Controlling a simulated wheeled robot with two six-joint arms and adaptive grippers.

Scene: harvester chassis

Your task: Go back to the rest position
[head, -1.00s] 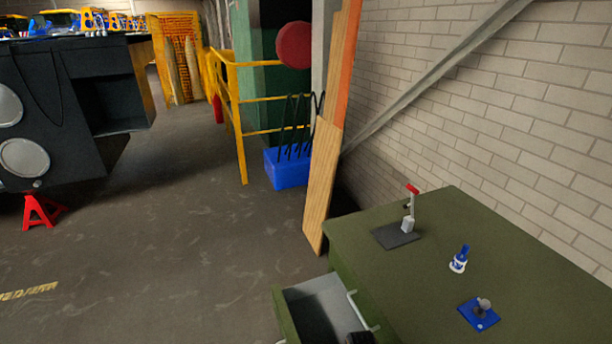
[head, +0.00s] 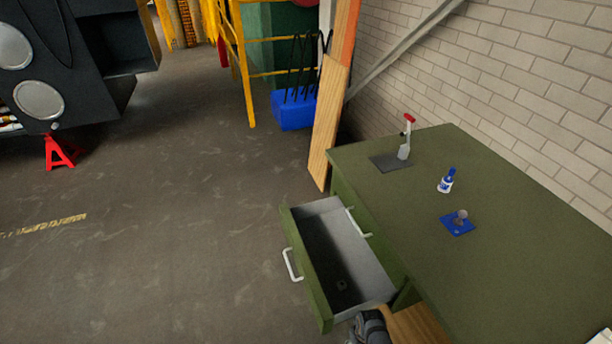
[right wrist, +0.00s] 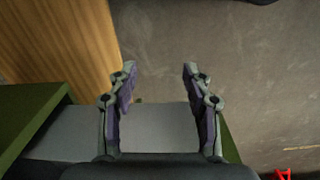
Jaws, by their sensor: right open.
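My right gripper shows at the bottom of the head view as a dark shape (head: 371,328) by the near end of the open drawer. In the right wrist view its two fingers (right wrist: 160,75) are spread apart with nothing between them. The grey drawer interior (right wrist: 155,125) lies below and behind the fingers there. The open drawer (head: 308,262) of the green workbench (head: 500,265) holds a small dark item (head: 341,285). My left gripper is in neither view.
On the bench stand a red-topped lever on a dark plate (head: 390,161), a blue-and-white bottle (head: 447,181) and a blue pad (head: 457,226) with a small grey part. A wooden board (head: 325,130) leans beside the bench. Open floor (head: 170,260) lies to the left.

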